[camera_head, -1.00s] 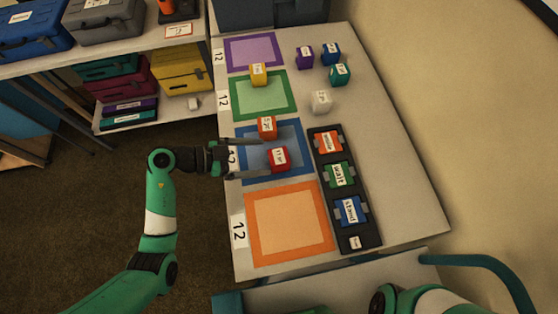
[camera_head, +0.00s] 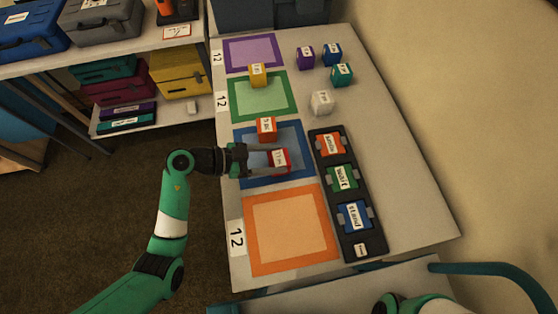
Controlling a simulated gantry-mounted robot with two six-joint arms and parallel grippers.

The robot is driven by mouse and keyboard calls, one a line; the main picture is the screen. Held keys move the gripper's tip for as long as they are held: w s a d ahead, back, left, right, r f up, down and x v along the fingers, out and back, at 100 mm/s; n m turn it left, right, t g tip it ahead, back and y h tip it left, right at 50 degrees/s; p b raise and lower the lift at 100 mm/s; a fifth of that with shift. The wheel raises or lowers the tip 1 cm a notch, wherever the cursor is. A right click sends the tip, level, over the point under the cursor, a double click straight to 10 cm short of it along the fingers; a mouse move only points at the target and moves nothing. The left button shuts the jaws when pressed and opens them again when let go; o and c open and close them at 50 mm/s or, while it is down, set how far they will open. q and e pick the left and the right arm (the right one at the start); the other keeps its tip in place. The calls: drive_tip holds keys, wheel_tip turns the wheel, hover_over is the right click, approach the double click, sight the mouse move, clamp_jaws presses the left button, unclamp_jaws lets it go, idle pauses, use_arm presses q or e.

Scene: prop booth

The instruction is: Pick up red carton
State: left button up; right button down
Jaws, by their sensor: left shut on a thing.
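The red carton (camera_head: 278,160) is a small red cube with a white label, at the blue-bordered square (camera_head: 245,180) on the table. My left gripper (camera_head: 278,161) reaches in from the left and is shut on the red carton, one finger on its far side and one on its near side. I cannot tell whether the carton is lifted off the table. My right gripper is not in view; only part of my right arm shows at the bottom right.
An orange carton (camera_head: 266,127) stands just behind the red one. A yellow carton (camera_head: 257,73) and a white carton (camera_head: 322,101) stand farther back. A black rack (camera_head: 360,226) with labelled blocks lies to the right. The orange-bordered square (camera_head: 290,230) in front is empty.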

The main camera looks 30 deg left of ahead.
sight(273, 159)
use_arm(q)
drive_tip(key=c, duration=0.5)
drive_tip(key=shift+o, duration=0.2)
drive_tip(key=shift+r+p, duration=0.6)
drive_tip(key=shift+r, duration=0.05)
wheel_tip(273, 159, up, 3)
drive_tip(key=p, duration=0.2)
drive_tip(key=shift+f+p, duration=0.1)
drive_tip(key=shift+p, duration=0.2)
drive_tip(key=s+d+r+p, duration=0.2)
drive_tip(key=s+r+p, duration=0.2)
drive_tip(key=s, duration=0.2)
drive_tip(key=s+d+r+p, duration=0.3)
drive_tip(key=s+r+p, duration=0.2)
drive_tip(key=s, duration=0.1)
drive_tip(key=shift+s+d, duration=0.35)
drive_tip(key=shift+s, duration=0.05)
